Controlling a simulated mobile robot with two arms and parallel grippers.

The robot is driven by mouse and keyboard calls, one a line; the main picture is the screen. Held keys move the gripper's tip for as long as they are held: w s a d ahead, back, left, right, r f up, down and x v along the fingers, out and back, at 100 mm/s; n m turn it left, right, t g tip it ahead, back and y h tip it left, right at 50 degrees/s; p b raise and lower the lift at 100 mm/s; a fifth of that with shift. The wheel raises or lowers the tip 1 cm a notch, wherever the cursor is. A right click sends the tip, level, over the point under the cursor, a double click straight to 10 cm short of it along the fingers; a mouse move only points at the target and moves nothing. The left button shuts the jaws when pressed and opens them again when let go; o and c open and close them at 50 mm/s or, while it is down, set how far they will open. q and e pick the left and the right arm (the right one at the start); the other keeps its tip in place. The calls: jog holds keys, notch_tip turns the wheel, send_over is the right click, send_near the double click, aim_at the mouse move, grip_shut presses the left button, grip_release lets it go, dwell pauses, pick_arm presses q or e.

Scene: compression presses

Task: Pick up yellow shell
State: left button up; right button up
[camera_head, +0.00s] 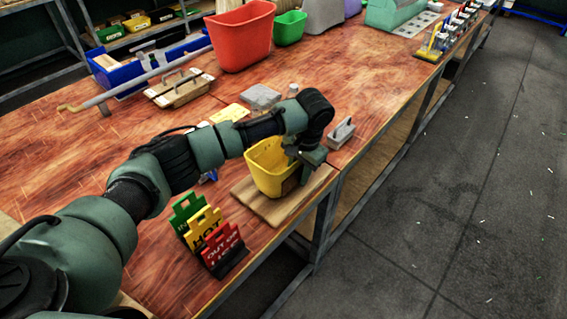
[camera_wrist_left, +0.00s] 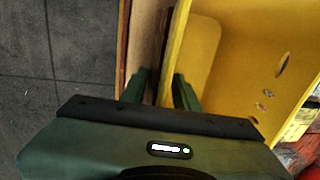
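The yellow shell (camera_head: 267,168) is an open-topped bin standing on a wooden board (camera_head: 249,199) near the front edge of the table. My left gripper (camera_head: 303,168) reaches down at its right-hand rim. In the left wrist view the fingers of my left gripper (camera_wrist_left: 161,88) stand apart, one on each side of the wall of the yellow shell (camera_wrist_left: 215,55). A gap shows between the left finger and the wall, so the gripper looks open around the rim. The fingertips' lower ends are hard to see. My right gripper is not in view.
Green, yellow and red signs (camera_head: 208,238) stand close to the left of the shell. A grey-handled tool (camera_head: 341,133) lies to its right, near the table edge. A red bin (camera_head: 241,36) and a green bin (camera_head: 290,27) stand farther back. The table's middle right is clear.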

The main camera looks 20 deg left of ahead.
pick_arm(q)
grip_shut()
dwell(1.4)
